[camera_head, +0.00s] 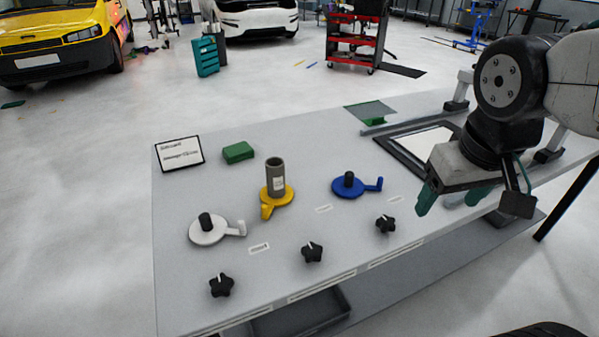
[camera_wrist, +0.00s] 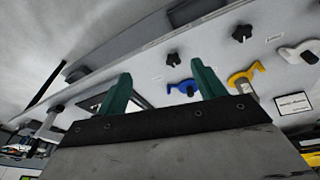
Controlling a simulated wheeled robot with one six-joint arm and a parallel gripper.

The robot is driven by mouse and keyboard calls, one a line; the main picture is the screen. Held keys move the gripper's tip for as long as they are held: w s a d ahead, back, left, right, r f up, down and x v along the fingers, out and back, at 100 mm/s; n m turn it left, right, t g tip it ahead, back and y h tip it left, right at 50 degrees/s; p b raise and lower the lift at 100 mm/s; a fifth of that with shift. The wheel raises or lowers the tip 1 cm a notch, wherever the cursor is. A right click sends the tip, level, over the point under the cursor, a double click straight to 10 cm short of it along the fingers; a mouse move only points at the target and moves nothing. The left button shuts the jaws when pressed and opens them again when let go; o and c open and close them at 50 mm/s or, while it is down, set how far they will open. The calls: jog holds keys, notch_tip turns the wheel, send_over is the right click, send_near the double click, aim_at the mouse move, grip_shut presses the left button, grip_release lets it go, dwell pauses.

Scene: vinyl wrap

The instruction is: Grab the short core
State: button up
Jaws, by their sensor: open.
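A short grey-brown hollow core (camera_head: 276,180) with a pale label stands upright on the yellow holder (camera_head: 270,203) in the middle of the table. In the wrist view the core (camera_wrist: 246,88) shows small at the right, by the yellow holder. A white holder (camera_head: 207,235) and a blue holder (camera_head: 345,188) stand either side, each with a black post and no core on it. My gripper (camera_head: 452,199) is open and empty, right of the blue holder and well apart from the core. Its green fingers (camera_wrist: 160,75) are spread in the wrist view.
Several black star knobs (camera_head: 312,252) lie along the front of the table (camera_head: 190,285). A green block (camera_head: 238,152) and a sign (camera_head: 179,153) are at the back left. A black frame (camera_head: 392,150) lies near my arm. The space above the holders is clear.

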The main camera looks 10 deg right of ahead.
jog(key=w+a+f+n+t+y, duration=0.1)
jog(key=w+a+f+n+t, duration=0.15)
jog(key=w, duration=0.75)
jog(key=w+a+f+n+t, duration=0.1)
jog(key=w+a+f+t, duration=0.15)
jog(key=w, duration=0.75)
jog(key=n+t+y, duration=0.2)
jog(key=n+y, duration=0.4)
jog(key=y, duration=0.3)
send_near(270, 168)
jog(key=shift+m, duration=0.25)
jog(key=w+f, duration=0.2)
jog(key=w, duration=0.1)
jog(key=w+a+f, duration=0.1)
jog(key=w, duration=0.1)
jog(key=shift+f, duration=0.3)
jog(key=x, duration=0.7)
jog(key=shift+w+a, duration=0.1)
jog(key=shift+a, duration=0.3)
jog(key=shift+y, duration=0.3)
jog(key=c, duration=1.1)
